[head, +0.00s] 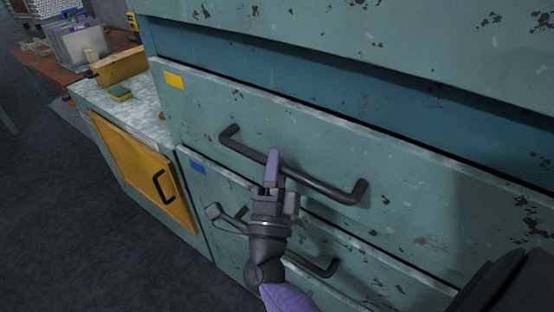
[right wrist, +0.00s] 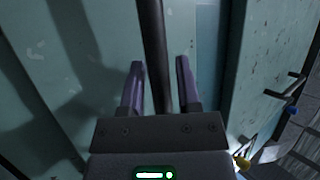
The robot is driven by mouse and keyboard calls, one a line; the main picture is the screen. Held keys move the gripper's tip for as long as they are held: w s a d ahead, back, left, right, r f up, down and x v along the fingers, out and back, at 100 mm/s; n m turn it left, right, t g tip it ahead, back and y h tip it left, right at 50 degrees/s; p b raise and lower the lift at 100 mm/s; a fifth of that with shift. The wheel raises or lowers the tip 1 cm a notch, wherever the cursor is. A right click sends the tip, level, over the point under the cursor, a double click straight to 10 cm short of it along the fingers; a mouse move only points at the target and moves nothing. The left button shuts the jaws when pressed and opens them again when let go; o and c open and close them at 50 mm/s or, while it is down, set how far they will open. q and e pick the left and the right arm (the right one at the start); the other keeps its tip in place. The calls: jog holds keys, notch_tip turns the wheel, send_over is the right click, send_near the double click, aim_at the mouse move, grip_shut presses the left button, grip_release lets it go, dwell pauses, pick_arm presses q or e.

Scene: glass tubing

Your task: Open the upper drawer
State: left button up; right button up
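The upper drawer (head: 400,175) has a worn green front with a yellow label (head: 174,80) and a long dark bar handle (head: 330,190). My right gripper (head: 274,162) is at the middle of this handle. In the right wrist view, the handle bar (right wrist: 151,30) runs between the two purple fingers of the right gripper (right wrist: 160,63). The fingers are apart, with a visible gap on each side of the bar. A darker recessed band (head: 300,65) shows above the drawer front; I cannot tell whether the drawer is slightly out. My left gripper is not in view.
A lower drawer with a blue label (head: 197,167) and its own dark handle (head: 322,268) is below, partly behind my right arm. To the left stands a cabinet with a yellow door (head: 135,160). Open floor (head: 90,240) lies at the lower left.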

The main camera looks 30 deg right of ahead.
grip_shut()
jog(key=shift+f, duration=0.1)
dwell(1.0)
